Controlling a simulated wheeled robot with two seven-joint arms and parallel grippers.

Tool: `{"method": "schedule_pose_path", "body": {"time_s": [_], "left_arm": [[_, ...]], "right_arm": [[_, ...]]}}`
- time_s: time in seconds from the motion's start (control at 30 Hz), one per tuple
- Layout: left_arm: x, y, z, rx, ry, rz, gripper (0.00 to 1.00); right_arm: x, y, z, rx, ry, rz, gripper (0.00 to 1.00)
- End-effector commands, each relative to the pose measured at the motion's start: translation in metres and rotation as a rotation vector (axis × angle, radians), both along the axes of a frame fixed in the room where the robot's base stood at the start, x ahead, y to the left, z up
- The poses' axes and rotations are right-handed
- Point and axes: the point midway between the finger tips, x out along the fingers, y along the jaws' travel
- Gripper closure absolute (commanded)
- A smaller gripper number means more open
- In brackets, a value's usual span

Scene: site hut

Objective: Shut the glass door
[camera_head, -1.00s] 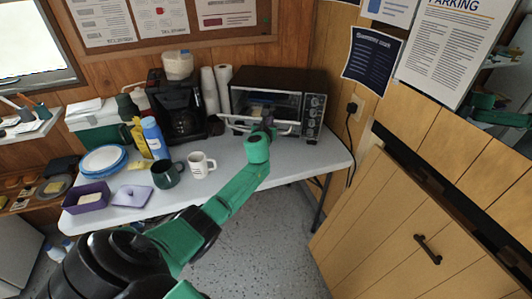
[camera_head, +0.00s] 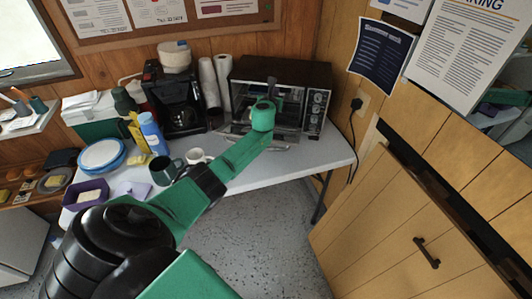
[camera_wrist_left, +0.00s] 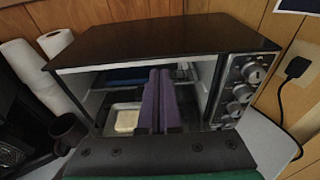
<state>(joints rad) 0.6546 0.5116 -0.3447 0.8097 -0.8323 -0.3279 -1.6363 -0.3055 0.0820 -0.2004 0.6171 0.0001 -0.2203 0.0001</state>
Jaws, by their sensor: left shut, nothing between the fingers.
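The glass door (camera_head: 278,137) belongs to the dark toaster oven (camera_head: 290,74) at the back right of the table. It is open, folded down at the oven's front, with its pale handle bar low and partly behind my arm. My left gripper (camera_head: 269,83) is at the oven's front, mostly hidden by my own wrist in the head view. In the left wrist view its purple fingers (camera_wrist_left: 156,100) are together and empty, pointing at the open oven. Inside, a pale block (camera_wrist_left: 127,121) lies on a metal tray (camera_wrist_left: 108,118). The door is hidden there. My right gripper is out of view.
A coffee maker (camera_head: 180,105) and paper towel rolls (camera_head: 210,85) stand left of the oven. A dark green mug (camera_head: 165,170), a white mug (camera_head: 196,157) and a blue bottle (camera_head: 152,133) are nearer. A wooden cabinet door (camera_head: 400,235) is at the right.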

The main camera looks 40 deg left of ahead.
Motion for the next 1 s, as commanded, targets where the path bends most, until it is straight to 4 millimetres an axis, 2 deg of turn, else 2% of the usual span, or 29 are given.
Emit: {"method": "schedule_pose_path", "body": {"time_s": [0.83,0.93,1.0], "left_arm": [[0.0,0.0,-0.001,0.0,0.0,0.0,1.0],[-0.002,0.002,-0.012,0.0,0.001,0.0,1.0],[-0.004,0.005,-0.027,0.001,0.003,0.001,1.0]], "right_arm": [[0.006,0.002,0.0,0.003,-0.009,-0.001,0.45],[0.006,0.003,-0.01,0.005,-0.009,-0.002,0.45],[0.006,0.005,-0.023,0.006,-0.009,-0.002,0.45]]}}
